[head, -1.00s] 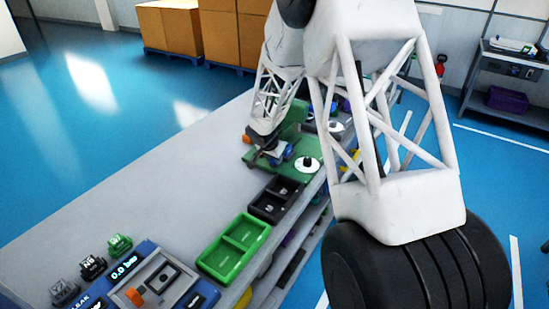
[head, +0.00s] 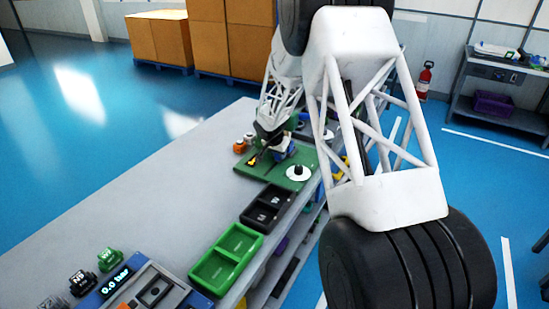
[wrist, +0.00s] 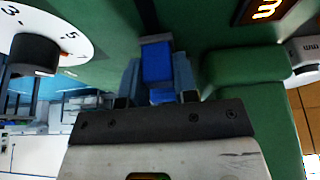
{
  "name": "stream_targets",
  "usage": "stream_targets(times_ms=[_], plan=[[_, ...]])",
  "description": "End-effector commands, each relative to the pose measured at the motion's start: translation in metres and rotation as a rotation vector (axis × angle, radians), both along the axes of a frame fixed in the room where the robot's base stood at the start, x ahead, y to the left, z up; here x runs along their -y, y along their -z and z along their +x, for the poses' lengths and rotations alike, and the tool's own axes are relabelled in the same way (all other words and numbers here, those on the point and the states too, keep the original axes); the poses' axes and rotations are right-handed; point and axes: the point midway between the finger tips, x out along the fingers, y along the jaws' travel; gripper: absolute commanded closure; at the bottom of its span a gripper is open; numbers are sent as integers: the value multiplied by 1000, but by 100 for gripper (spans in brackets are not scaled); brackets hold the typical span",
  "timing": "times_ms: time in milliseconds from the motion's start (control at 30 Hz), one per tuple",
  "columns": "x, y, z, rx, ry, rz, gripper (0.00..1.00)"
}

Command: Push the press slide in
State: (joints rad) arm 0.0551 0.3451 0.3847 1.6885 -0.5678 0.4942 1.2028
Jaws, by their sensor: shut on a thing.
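A green press fixture (head: 250,168) stands on the far part of the bench, with a white round dial and black knob (head: 299,171) at its near right. In the wrist view the dial (wrist: 75,45) is at the upper left. A blue block (wrist: 157,62), apparently the press slide's handle, sits at a slot in the green body. My gripper (wrist: 157,90) is shut on this block, one finger on each side. In the head view my gripper (head: 272,138) is low over the fixture, and my arm partly hides it. How far in the slide sits cannot be told.
A black two-part tray (head: 268,208) and a green tray (head: 227,258) lie along the bench's right edge. A blue panel (head: 120,278) is nearest. Small orange and white items (head: 242,146) stand behind the fixture. The bench's left side is clear.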

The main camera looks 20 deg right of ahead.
Motion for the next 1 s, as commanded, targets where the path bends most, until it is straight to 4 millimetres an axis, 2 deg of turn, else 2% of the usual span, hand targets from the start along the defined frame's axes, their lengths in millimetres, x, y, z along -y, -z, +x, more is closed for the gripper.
stream_targets(times_ms=[200,233,400,767,1000], plan=[[2,-2,2,5,0,-1,100],[2,-2,3,5,0,-1,69],[2,-2,2,4,0,-1,47],[0,-3,1,4,0,-1,47],[-4,-17,-3,4,0,0,47]])
